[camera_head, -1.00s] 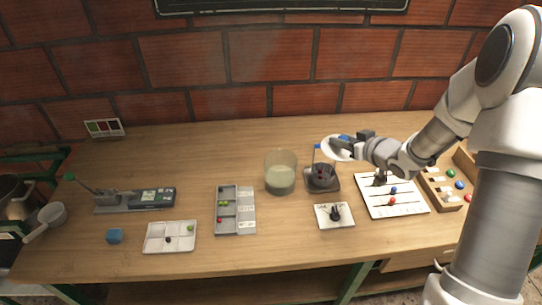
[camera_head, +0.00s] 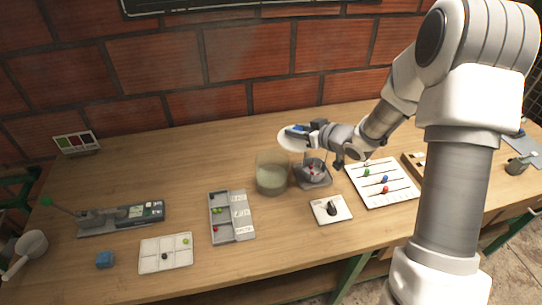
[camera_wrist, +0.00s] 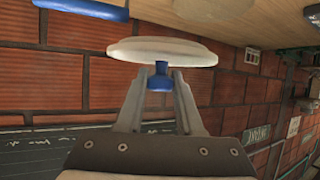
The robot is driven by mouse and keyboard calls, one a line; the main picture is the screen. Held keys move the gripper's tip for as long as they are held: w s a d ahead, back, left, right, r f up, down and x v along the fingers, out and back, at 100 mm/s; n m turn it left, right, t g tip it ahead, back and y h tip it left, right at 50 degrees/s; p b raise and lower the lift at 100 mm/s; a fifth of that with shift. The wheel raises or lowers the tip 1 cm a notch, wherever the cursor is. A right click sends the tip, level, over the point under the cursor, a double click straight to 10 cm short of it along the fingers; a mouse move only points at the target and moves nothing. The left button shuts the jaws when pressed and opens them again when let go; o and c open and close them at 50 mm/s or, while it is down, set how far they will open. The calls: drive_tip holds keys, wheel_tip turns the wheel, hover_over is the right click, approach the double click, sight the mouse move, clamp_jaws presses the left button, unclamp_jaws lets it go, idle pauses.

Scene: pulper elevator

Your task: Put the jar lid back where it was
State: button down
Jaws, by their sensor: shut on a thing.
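The jar lid (camera_head: 288,139) is a white disc with a blue knob. In the wrist view the lid (camera_wrist: 165,50) lies across the fingertips, its knob between them. My gripper (camera_head: 304,132) is shut on the knob and holds the lid tilted in the air. The glass jar (camera_head: 272,178) is open, holds something pale, and stands upright on the table. In the head view the lid appears above the jar's rim and a little to its right, apart from it; the exact height is unclear.
A small grey holder with red pieces (camera_head: 313,176) stands just right of the jar. A compartment tray (camera_head: 244,232) is at its left front, a white card with a dark object (camera_head: 318,208) at its right front. A bead board (camera_head: 398,197) is further right. The brick wall is behind.

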drive_tip(key=shift+s+a+f, duration=0.2)
drive_tip(key=shift+a+f, duration=1)
drive_tip(key=shift+f, duration=0.2)
drive_tip(key=shift+s+a+f, duration=0.15)
drive_tip(key=shift+a+f, duration=1)
drive_tip(key=shift+f, duration=0.3)
drive_tip(key=shift+s+a+f, duration=0.2)
drive_tip(key=shift+a+f, duration=1)
drive_tip(key=shift+f, duration=0.2)
drive_tip(key=c, duration=0.6)
unclamp_jaws()
drive_tip(key=shift+o, duration=0.2)
